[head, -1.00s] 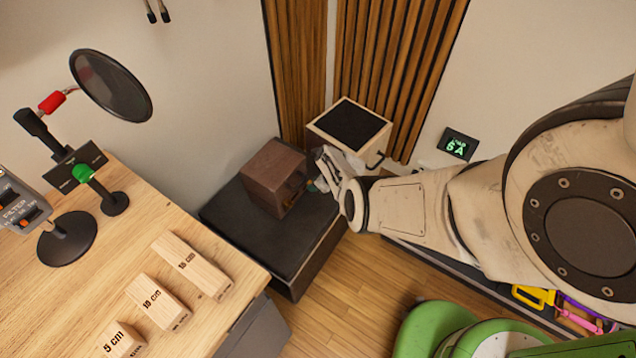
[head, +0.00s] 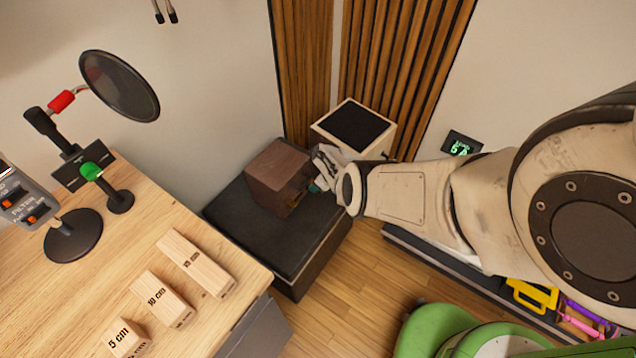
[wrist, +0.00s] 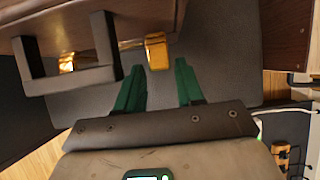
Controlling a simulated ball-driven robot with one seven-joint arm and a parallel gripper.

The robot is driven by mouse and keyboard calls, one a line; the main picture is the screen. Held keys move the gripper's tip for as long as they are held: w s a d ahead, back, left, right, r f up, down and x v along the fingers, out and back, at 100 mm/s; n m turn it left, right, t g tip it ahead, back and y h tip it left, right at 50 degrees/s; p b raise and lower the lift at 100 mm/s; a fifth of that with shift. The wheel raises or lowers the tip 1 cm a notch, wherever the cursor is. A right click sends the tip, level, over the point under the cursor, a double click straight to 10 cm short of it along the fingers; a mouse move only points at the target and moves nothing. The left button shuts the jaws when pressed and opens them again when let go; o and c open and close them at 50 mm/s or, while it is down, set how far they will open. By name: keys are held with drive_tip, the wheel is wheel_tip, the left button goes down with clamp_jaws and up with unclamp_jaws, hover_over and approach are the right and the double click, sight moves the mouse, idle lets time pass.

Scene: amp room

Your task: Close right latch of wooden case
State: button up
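The wooden case (head: 278,170) is a dark brown box on a black stand, with its latch side facing my gripper (head: 322,182). In the wrist view its lower edge (wrist: 150,22) crosses the top. A dark square handle (wrist: 107,50) sticks out, with one brass latch (wrist: 67,63) partly behind it. The other brass latch (wrist: 156,48), to the right in the wrist view, juts out from the case. My gripper (wrist: 160,68) has green fingers spread apart, with this latch at the gap between their tips. Contact cannot be told. In the head view my arm hides the latches.
The black stand (head: 250,222) bears the case. A pale box with a black top (head: 355,125) stands close behind my gripper. A wooden desk (head: 110,250) with marked blocks (head: 197,263) and a microphone stand is at the left. Colored tools (head: 532,295) lie at the lower right.

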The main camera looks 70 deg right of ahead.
drive_tip(key=shift+o, duration=1)
drive_tip(key=shift+r, duration=0.15)
drive_tip(key=p+v, duration=0.9)
drive_tip(key=v, duration=0.1)
drive_tip(key=shift+s+r, duration=0.15)
drive_tip(key=shift+s, duration=0.1)
